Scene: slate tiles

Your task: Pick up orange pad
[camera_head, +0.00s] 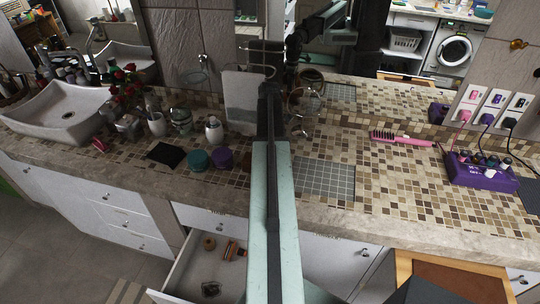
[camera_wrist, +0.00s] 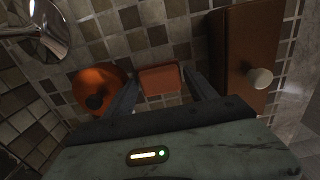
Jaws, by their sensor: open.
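A small flat orange-red block, which looks like the orange pad (camera_wrist: 160,79), lies on the mosaic-tiled counter in the wrist view. My gripper (camera_wrist: 161,86) is open, with one finger on each side of the pad. The fingers look empty, and I cannot tell whether they touch the pad. In the head view my own arm runs up the middle and hides the pad.
In the wrist view, a round orange object (camera_wrist: 98,88) with a dark knob sits left of the fingers. A brown wooden box (camera_wrist: 235,55) with a pale knob stands close on the right. A drawer (camera_head: 190,270) hangs open below the counter.

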